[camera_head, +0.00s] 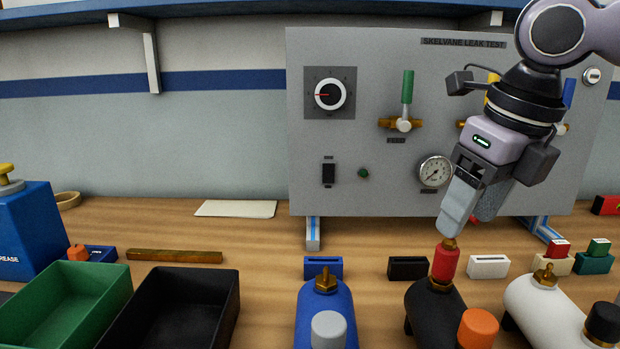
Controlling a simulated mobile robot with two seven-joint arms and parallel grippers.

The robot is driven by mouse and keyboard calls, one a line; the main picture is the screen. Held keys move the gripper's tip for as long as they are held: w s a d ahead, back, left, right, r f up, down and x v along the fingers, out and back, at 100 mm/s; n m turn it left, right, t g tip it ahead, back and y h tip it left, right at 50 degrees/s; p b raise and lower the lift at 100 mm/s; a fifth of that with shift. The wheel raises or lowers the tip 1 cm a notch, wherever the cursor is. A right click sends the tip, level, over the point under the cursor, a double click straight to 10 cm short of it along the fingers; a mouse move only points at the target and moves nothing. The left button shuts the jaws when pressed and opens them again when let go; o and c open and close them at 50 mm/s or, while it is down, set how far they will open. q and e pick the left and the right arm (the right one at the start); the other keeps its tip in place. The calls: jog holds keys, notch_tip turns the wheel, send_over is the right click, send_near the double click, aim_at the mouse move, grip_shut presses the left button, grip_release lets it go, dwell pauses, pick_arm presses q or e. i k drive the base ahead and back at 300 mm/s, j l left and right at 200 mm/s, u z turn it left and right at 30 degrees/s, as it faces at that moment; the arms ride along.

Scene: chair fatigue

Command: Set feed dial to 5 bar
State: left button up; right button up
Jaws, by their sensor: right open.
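The feed dial (330,95) is a black knob with a white ring on a dark square plate, at the upper left of the grey leak test panel (385,80). Its red pointer points to the left. The scale marks are too small to read. My right gripper (446,232) is open and points down in front of the panel's right half. Its fingertips are at the top of a red fitting (445,262) on the black tank (432,312); I cannot tell whether they touch it. The gripper is well right of and below the dial. My left gripper is not in view.
A green-handled valve (407,88) and a round gauge (434,172) are on the panel. A blue tank (325,308) and a white tank (545,308) flank the black one. A green bin (105,300) and a black bin (228,300) stand left. The space before the dial is clear.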

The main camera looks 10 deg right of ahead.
aim_at(331, 94)
jog(key=k, duration=1)
